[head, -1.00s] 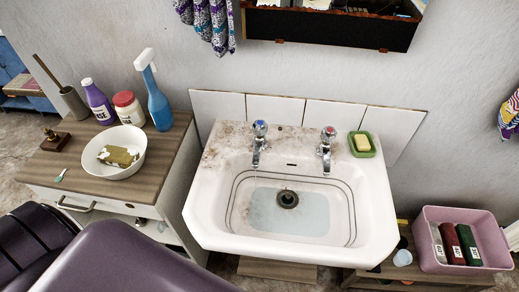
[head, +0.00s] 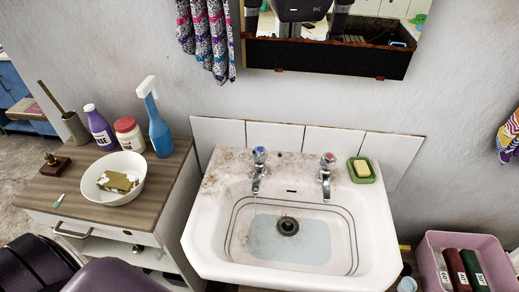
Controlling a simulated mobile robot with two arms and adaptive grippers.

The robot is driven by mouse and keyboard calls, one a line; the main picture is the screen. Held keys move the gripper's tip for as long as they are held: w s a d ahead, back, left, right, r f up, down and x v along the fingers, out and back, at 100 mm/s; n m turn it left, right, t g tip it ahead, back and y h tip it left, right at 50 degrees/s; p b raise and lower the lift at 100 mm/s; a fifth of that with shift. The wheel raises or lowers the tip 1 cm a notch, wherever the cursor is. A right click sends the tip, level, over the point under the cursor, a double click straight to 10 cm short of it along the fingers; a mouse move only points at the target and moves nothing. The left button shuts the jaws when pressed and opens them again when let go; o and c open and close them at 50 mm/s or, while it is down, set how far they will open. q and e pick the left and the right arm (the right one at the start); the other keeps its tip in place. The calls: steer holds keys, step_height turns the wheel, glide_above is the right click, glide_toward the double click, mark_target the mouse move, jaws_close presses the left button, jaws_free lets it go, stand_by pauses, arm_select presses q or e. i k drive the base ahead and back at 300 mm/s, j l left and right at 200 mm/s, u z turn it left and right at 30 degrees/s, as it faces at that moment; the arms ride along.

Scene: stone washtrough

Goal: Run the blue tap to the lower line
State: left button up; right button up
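The blue tap (head: 259,158) is the left of two chrome taps on the white basin (head: 205,240); its knob has a blue cap. The red-capped tap (head: 327,162) stands to its right. Two dark lines (head: 234,220) run around the inner wall of the basin, one above the other. A shallow pale blue patch of water (head: 300,252) lies on the basin floor, below both lines. The dark drain (head: 288,227) sits at its back edge. I cannot tell clearly whether water runs from the blue spout. Neither gripper is in view.
Green soap dish (head: 368,179) is on the basin's right corner. A wooden-topped cabinet (head: 90,215) at left carries a white bowl (head: 133,196) and bottles. A pink crate (head: 428,262) is at lower right.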

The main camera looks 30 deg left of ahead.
mark_target(260, 155)
steer(key=k+j+z, duration=0.2)
steer(key=j, duration=0.2)
steer(key=k+j+z, duration=0.15)
steer(key=j, duration=0.25)
steer(key=k+j+z, duration=0.2)
steer(key=k+j, duration=0.1)
steer(key=j, duration=0.1)
